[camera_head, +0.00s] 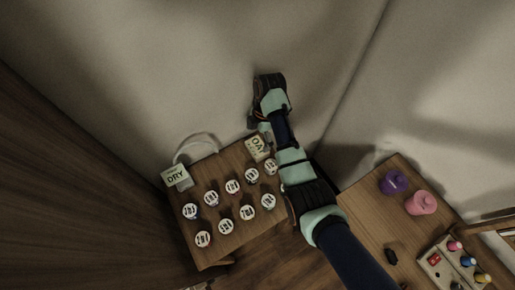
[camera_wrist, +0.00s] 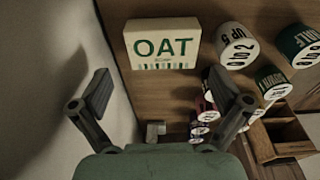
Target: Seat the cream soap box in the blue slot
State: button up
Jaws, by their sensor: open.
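A cream box marked OAT (camera_head: 258,148) lies at the back right corner of the small wooden table. It also shows in the wrist view (camera_wrist: 163,45), label facing the camera, just beyond the fingertips. My gripper (camera_wrist: 162,92) is open with nothing between its two fingers. In the head view my wrist hangs just above and beside the box, and the fingers are hard to make out. I cannot make out a blue slot in either view.
Several round labelled containers (camera_head: 232,187) stand in front of the box. A white DRY box (camera_head: 176,178) sits at the table's left edge. A second table (camera_head: 365,215) holds a purple pot (camera_head: 393,182), a pink pot (camera_head: 421,203) and a pale tray (camera_head: 437,270). The wall is close behind.

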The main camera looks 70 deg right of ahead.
aim_at(257, 146)
jog(key=f, duration=0.4)
jog(key=shift+a+f, duration=0.3)
jog(key=shift+f, duration=0.1)
jog(key=c, duration=1)
notch_tip(257, 146, up, 20)
jog(key=p, duration=1.2)
jog(key=shift+p, duration=0.35)
